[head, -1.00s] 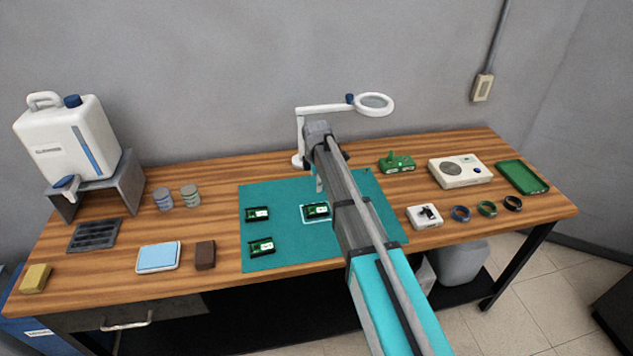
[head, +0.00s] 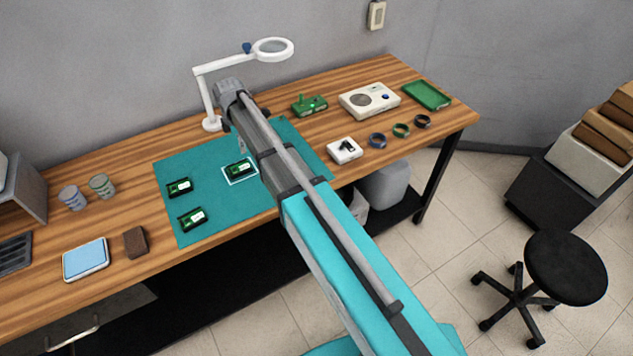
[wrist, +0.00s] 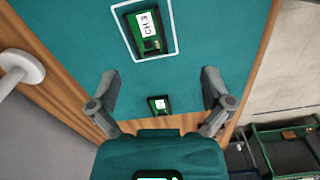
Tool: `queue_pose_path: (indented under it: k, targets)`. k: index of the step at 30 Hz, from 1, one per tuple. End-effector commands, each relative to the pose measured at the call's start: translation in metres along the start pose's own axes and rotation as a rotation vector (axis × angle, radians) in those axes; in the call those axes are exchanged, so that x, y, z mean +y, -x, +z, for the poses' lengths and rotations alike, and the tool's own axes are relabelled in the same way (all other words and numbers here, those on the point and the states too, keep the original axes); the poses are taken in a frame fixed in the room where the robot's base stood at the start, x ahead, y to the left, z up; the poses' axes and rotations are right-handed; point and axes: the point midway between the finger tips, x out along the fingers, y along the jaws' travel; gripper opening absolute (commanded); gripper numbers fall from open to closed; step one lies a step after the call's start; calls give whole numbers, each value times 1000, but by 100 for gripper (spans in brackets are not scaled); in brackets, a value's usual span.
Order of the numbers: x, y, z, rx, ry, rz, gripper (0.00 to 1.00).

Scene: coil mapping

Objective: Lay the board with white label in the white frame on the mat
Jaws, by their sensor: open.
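A green board with a white label reading "CH 3" (wrist: 149,32) lies flat inside the white frame (wrist: 123,45) on the teal mat (wrist: 215,30). In the head view the same board (head: 239,168) sits within the frame outline, beside my arm. Two more green boards with white labels, one further back (head: 179,187) and one nearer the front (head: 193,219), lie on the mat's left part. One such board (wrist: 159,104) shows between my fingers in the wrist view, farther off. My gripper (wrist: 158,76) is open and empty above the mat, apart from the boards.
The white magnifier lamp (head: 205,95) stands close to my arm's end at the back. A green device (head: 309,105), a white instrument (head: 369,100), a small white block (head: 344,150) and several rings stand to the right.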

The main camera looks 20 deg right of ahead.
Motion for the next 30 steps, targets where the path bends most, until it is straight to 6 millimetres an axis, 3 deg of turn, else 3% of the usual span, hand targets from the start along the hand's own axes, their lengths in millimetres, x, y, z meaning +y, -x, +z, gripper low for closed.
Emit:
queue_pose_path:
  k: [1,9,18,24,30]
  targets:
    - [-16,0,12,0,-63,0,100]
    - [-86,0,73,0,-526,0,100]
    - [-172,0,130,-1,-1081,0,100]
    - [-226,0,158,-1,-1422,0,100]
    - [-255,0,171,-1,-1629,0,100]
